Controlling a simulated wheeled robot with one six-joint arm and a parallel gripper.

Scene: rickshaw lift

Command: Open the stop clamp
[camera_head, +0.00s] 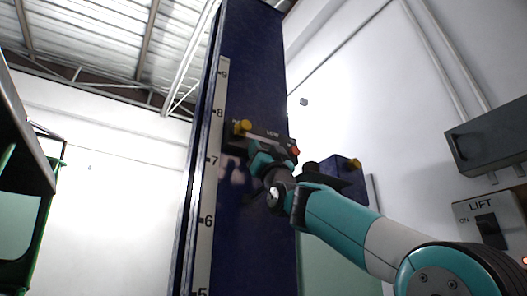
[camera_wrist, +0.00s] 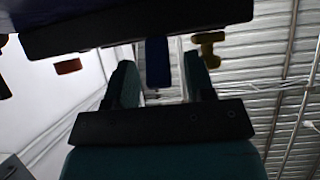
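What looks like the stop clamp is a dark bar (camera_head: 262,133) across the tall blue column, with a yellow knob (camera_head: 243,126) at its left and an orange knob (camera_head: 294,150) at its right. My gripper (camera_head: 262,152) is just below this bar in the head view and covers part of it. In the wrist view my gripper (camera_wrist: 158,62) has its two teal fingers apart. A short blue piece (camera_wrist: 157,62) hangs from the dark bar (camera_wrist: 130,28) between the fingers, with gaps visible at both sides. The yellow knob (camera_wrist: 208,46) and an orange-red piece (camera_wrist: 68,66) also show there.
The blue column (camera_head: 258,70) carries a white number scale (camera_head: 212,165). A blue block with a yellow knob (camera_head: 354,163) stands right of my gripper. A LIFT switch box (camera_head: 489,222) and a grey box (camera_head: 490,138) are on the right wall. A green-framed structure (camera_head: 47,215) stands left.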

